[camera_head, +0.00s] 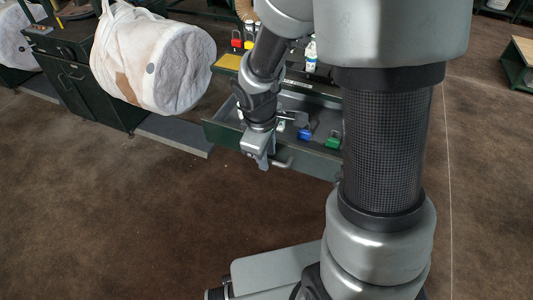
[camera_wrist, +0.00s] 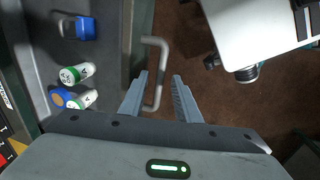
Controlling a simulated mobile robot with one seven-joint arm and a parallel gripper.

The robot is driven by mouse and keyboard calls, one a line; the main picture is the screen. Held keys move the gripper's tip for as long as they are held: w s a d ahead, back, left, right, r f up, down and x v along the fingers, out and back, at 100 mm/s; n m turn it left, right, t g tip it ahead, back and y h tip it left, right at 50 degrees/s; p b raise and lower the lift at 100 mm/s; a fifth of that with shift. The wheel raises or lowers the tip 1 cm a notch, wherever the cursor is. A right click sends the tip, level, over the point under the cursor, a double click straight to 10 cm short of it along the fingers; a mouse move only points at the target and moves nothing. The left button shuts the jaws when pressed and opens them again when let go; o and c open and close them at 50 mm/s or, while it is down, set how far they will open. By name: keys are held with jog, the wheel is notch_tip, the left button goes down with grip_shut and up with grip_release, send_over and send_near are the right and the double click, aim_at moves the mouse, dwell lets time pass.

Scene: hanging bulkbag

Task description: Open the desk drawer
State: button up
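The desk drawer (camera_head: 222,136) is dark green and stands pulled out from the desk, with its inside visible in the head view. Its pale bar handle (camera_head: 285,163) is on the front panel, partly hidden by my gripper (camera_head: 262,160). In the wrist view the handle (camera_wrist: 162,62) runs beside the drawer's front wall (camera_wrist: 138,45). My gripper (camera_wrist: 160,75) has its two fingers spread apart, with part of the handle showing between them. I cannot tell whether a finger touches the handle.
The drawer holds a blue padlock (camera_head: 305,136), a green padlock (camera_head: 333,141) and white-and-green containers (camera_wrist: 78,73). A pale bulk bag (camera_head: 150,60) hangs to the left. A yellow item (camera_head: 228,62) lies on the desk. Brown floor (camera_head: 130,220) in front is clear.

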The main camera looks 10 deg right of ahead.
jog(key=shift+r, duration=0.1)
notch_tip(320, 180, up, 17)
jog(key=s+a+p, duration=0.2)
jog(key=p, duration=0.2)
jog(key=shift+s+p, duration=0.35)
jog(key=shift+s, duration=0.05)
jog(key=s+d+r+m+t+y, duration=0.1)
jog(key=s+d+r+m+t, duration=0.3)
jog(key=s+r+m, duration=0.65)
notch_tip(320, 180, up, 14)
jog(key=p, duration=1.4)
jog(key=shift+s+d+f, duration=0.15)
jog(key=shift+s, duration=0.2)
